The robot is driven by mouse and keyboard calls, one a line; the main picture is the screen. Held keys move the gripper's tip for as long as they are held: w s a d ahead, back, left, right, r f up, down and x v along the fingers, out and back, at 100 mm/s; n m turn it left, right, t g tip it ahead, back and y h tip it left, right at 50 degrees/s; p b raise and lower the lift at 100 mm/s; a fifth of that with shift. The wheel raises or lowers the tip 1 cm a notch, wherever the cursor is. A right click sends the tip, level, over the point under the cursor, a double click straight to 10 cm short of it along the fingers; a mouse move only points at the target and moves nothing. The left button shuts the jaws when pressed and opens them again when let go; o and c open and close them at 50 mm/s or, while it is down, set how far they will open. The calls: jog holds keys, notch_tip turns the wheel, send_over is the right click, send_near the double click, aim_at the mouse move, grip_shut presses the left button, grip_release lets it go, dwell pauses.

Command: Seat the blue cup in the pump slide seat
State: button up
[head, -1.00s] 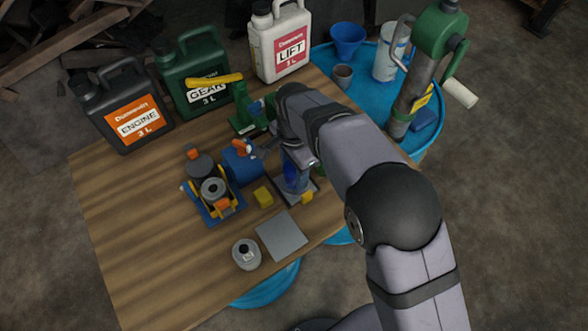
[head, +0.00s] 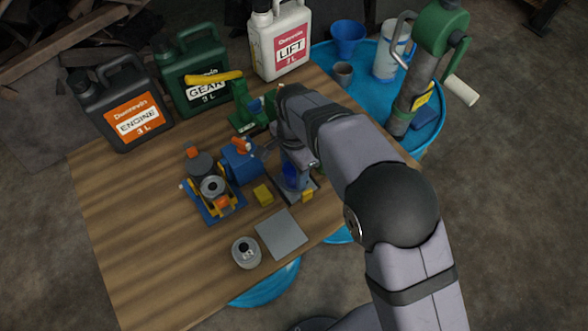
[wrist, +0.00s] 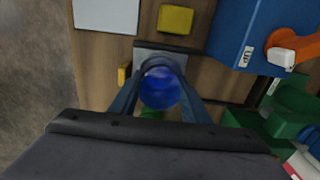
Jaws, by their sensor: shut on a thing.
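The blue cup (wrist: 160,90) sits between my gripper's fingers (wrist: 161,76) in the wrist view, seen from above. My gripper is shut on it. In the head view the blue cup (head: 290,173) shows just beneath my wrist, partly hidden by the arm. Below it is a grey plate with dark edges (head: 302,191), which appears to be the pump slide seat; it also shows in the wrist view (wrist: 147,54). The cup is over this plate; I cannot tell whether it touches it, because the cup and fingers cover the middle.
A yellow block (wrist: 175,19) and a flat grey plate (head: 281,234) lie near the seat. A blue box (head: 241,161) with an orange part and a blue-yellow assembly (head: 213,199) stand to the left. Green parts (wrist: 290,110) are close at the wrist view's right. The front-left wood is clear.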

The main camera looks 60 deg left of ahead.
dwell(0.3)
jog(key=o, duration=1.5)
jog(key=shift+f, duration=0.2)
jog(key=shift+d, duration=0.1)
jog(key=shift+r+p, duration=0.65)
jog(key=shift+r, duration=0.1)
jog(key=shift+r+p, duration=0.85)
jog(key=shift+r, duration=0.55)
jog(key=shift+r+p, duration=0.45)
jog(key=shift+r, duration=0.1)
jog(key=shift+r+p, duration=1.05)
jog(key=shift+r, duration=0.4)
